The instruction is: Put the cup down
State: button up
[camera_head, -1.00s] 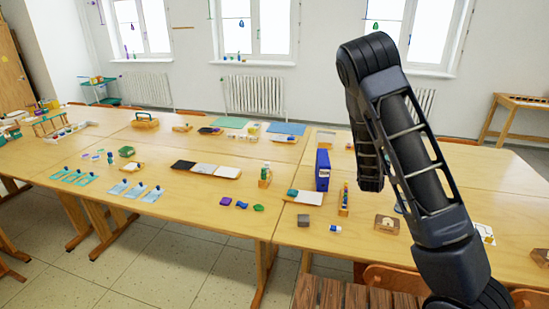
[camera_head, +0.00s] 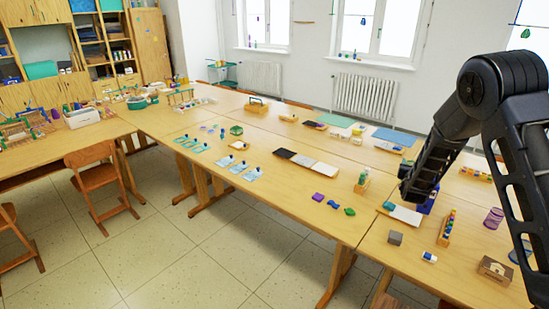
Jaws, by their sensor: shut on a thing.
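My dark arm comes in at the right edge, bends at the elbow and reaches down over the right table. Its far end shows as a dark block, with no fingers or jaws visible, so my gripper is not in view. I see no cup held at the arm's end. A small purple, see-through, cup-like thing (camera_head: 493,218) stands on the right table, to the right of my forearm. I cannot tell whether it is the task's cup. A blue ring-like thing (camera_head: 520,251) is near it, partly behind my arm.
On the right table (camera_head: 378,250) are a grey cube (camera_head: 395,238), a wooden rack of coloured pieces (camera_head: 446,228), a blue-and-white block (camera_head: 429,257) and a wooden house block (camera_head: 495,269). The left table's front (camera_head: 270,205) has bare wood. A chair (camera_head: 98,180) stands left.

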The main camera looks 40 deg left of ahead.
jog(key=s+a+r+n+g+y, duration=0.15)
jog(key=s+a+y, duration=0.3)
jog(key=a, duration=1.05)
jog(key=shift+n+h, duration=0.35)
jog(key=shift+h, duration=0.1)
jog(key=f, duration=2)
jog(key=shift+s+d, duration=0.3)
jog(key=shift+f, duration=0.15)
jog(key=o, duration=1)
jog(key=shift+c, duration=0.2)
jog(key=shift+s, duration=0.1)
jog(key=v, duration=1.2)
jog(key=shift+a, duration=0.1)
